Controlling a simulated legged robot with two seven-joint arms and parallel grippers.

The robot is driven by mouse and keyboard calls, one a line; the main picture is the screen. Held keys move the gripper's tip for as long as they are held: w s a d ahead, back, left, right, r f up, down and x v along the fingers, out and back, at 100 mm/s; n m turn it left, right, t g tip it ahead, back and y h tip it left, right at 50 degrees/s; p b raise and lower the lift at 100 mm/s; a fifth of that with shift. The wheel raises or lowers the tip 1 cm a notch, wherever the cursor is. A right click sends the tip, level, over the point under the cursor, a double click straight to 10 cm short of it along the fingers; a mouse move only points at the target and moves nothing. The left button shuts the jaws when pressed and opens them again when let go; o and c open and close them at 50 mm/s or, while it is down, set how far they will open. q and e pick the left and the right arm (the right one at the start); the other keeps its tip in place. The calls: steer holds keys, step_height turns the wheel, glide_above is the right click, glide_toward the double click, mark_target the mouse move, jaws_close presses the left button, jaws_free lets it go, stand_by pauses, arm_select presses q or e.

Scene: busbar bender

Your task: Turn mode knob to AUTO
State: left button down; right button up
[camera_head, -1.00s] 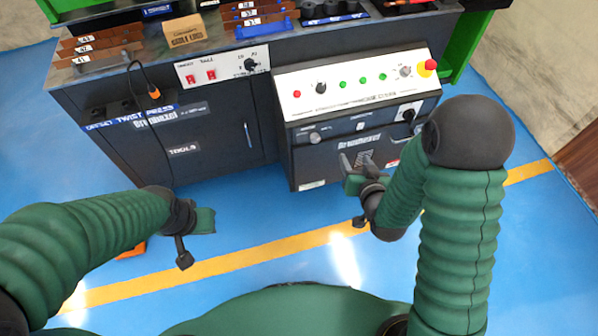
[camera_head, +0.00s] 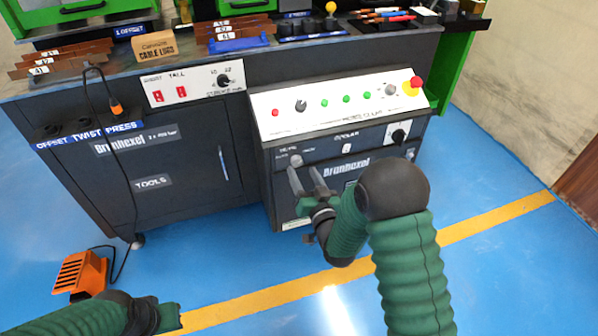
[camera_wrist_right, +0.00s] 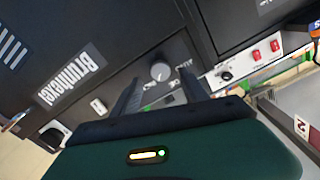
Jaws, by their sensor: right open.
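The mode knob (camera_head: 296,160), a small round grey knob, sits on the dark front panel (camera_head: 335,172) of the bender's control cabinet, below the sloped white console. In the right wrist view the knob (camera_wrist_right: 160,71) shows with small white labels around it and a light pointer line. The labels are too blurred to read surely. My right gripper (camera_head: 305,178) is open just below and in front of the knob. In the wrist view its fingers (camera_wrist_right: 160,86) straddle the knob's lower side, apart from it as far as I can tell. My left gripper (camera_head: 168,317) is low at the left, far from the cabinet.
The white console (camera_head: 335,104) above carries a row of buttons, two knobs and a red emergency stop (camera_head: 416,82). A black switch (camera_head: 399,136) is at the panel's right. An orange foot pedal (camera_head: 80,273) lies on the blue floor. A tool cabinet (camera_head: 180,165) stands left.

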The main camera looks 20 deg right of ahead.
mark_target(298, 164)
steer(key=shift+w+a+b, duration=0.1)
steer(key=shift+w+b, duration=0.35)
steer(key=shift+w, duration=1.55)
jaws_close()
